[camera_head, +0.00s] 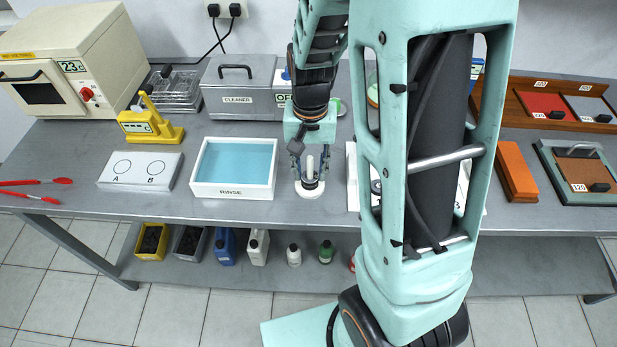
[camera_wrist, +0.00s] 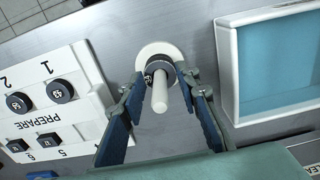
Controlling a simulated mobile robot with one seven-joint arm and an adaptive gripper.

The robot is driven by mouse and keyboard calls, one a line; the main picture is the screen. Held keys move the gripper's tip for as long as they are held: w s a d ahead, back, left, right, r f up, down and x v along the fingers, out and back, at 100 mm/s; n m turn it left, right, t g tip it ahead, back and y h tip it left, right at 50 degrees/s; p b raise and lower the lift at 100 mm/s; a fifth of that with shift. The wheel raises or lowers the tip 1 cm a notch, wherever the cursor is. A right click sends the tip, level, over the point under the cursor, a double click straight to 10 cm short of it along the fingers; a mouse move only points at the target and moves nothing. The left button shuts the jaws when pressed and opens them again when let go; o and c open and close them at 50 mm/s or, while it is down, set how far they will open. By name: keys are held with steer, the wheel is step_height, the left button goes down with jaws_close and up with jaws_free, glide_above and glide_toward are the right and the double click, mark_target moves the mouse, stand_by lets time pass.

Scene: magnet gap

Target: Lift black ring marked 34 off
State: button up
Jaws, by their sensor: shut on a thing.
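A white rod (camera_wrist: 160,100) stands up from a round white base (camera_wrist: 145,52) on the bench. A dark ring (camera_wrist: 150,71) with a small white label sits around the rod, low down near the base; I cannot read its number surely. My gripper (camera_wrist: 161,76) has one finger on each side of this ring and is shut on it. The fingers hide parts of the ring's sides. In the head view my gripper (camera_head: 311,176) points down over the white base (camera_head: 309,189), and the rod shows between the fingers.
A white rinse tray (camera_head: 233,192) with blue liquid stands close to the left. A white PREPARE board (camera_wrist: 52,120) with numbered places holds dark rings (camera_wrist: 60,91) and square pieces (camera_wrist: 18,145) on the other side; my arm partly hides it in the head view. A cleaner box (camera_head: 238,90) stands behind.

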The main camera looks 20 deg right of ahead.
mark_target(310, 157)
steer(key=shift+r+p, duration=1.9)
steer(key=shift+r, duration=0.6)
steer(key=shift+r, duration=0.1)
steer(key=shift+r+p, duration=2.05)
steer(key=shift+r, duration=0.45)
